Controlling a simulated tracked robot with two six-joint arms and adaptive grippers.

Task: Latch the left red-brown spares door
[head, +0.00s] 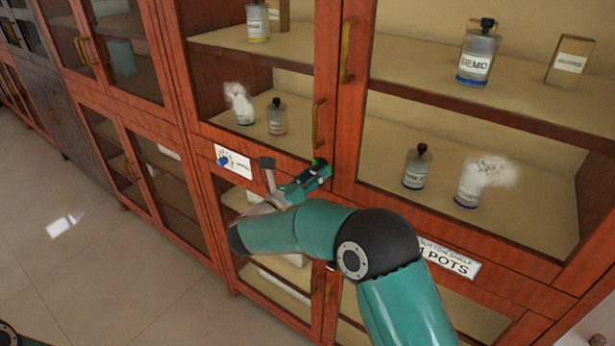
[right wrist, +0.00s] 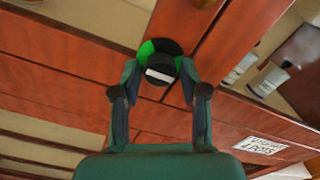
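The left red-brown door (head: 193,70) has a glass pane and a brass handle (head: 318,125) near its right edge. It looks shut in its frame; any small gap is too fine to tell. A dark round latch knob with a green patch (head: 318,162) sits low by the door's edge. In the right wrist view the knob (right wrist: 160,62) shows a white bar and a green area at its left. My right gripper (head: 312,178) is at the knob; in its wrist view its fingers (right wrist: 160,92) are apart, one to each side, with no clear contact. My left gripper is out of view.
Bottles and jars (head: 277,117) stand on shelves behind the glass. The right door has a brass handle (head: 348,50). A picture card (head: 232,160) and a POTS label (head: 450,258) are on the rail below. Open tiled floor (head: 90,240) lies at the left.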

